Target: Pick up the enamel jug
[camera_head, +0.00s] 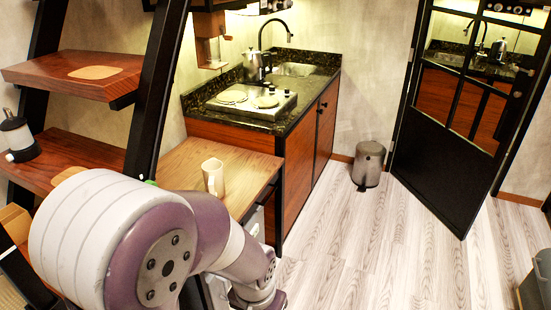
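A cream-coloured jug (213,177) with a handle on its left stands upright on a low wooden table; it looks like the enamel jug. A large purple and white link of my arm fills the lower left foreground and covers the near part of the table. The arm bends down toward the bottom edge, just right of and below the jug in the picture. Neither of my grippers shows, so I cannot see their fingers. Nothing is seen touching the jug.
The wooden table (186,158) adjoins a dark stone counter (243,113) with a hob, a metal pot (253,66) and a sink (293,69). A bin (369,165) stands near the black door (437,140).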

